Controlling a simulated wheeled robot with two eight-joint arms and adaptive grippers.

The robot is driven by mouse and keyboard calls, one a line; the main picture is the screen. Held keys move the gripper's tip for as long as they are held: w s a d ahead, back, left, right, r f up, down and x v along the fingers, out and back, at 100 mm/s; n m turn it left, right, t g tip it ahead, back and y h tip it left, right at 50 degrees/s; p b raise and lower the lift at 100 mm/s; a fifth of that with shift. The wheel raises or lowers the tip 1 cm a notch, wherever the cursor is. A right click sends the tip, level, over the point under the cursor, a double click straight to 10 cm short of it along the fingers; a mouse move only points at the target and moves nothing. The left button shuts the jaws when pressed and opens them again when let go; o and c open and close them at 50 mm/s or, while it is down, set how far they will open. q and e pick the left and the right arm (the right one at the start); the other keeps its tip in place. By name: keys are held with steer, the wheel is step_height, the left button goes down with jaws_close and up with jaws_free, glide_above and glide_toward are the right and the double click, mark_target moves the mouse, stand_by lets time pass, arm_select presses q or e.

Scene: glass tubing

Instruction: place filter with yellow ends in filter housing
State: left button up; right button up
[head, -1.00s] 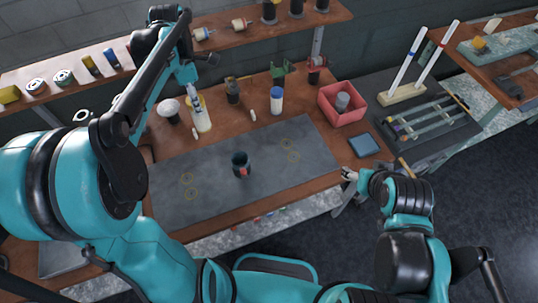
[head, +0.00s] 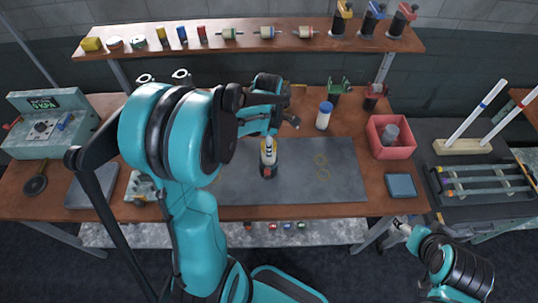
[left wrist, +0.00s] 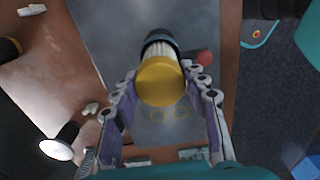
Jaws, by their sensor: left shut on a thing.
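The filter with yellow ends is in my left gripper (left wrist: 166,92). In the left wrist view its near yellow end (left wrist: 161,84) and white pleated body (left wrist: 160,50) show between the fingers. My left gripper (head: 268,144) is over the mat in the head view. The filter housing (head: 269,172) is a dark, open cup on the mat below it. The housing's dark rim (left wrist: 159,35) and red part (left wrist: 204,58) show beyond the filter. The filter's far end is hidden, so its depth in the housing is unclear. My right gripper (head: 401,226) is off the table's front right, its jaws too small to judge.
The back shelf (head: 345,42) holds other filters and small parts.

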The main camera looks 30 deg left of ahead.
arm_select(q)
steer(key=shift+f+b, duration=0.45)
steer(key=shift+f, duration=2.05)
steer(key=o, duration=1.4)
steer(key=shift+c, duration=0.2)
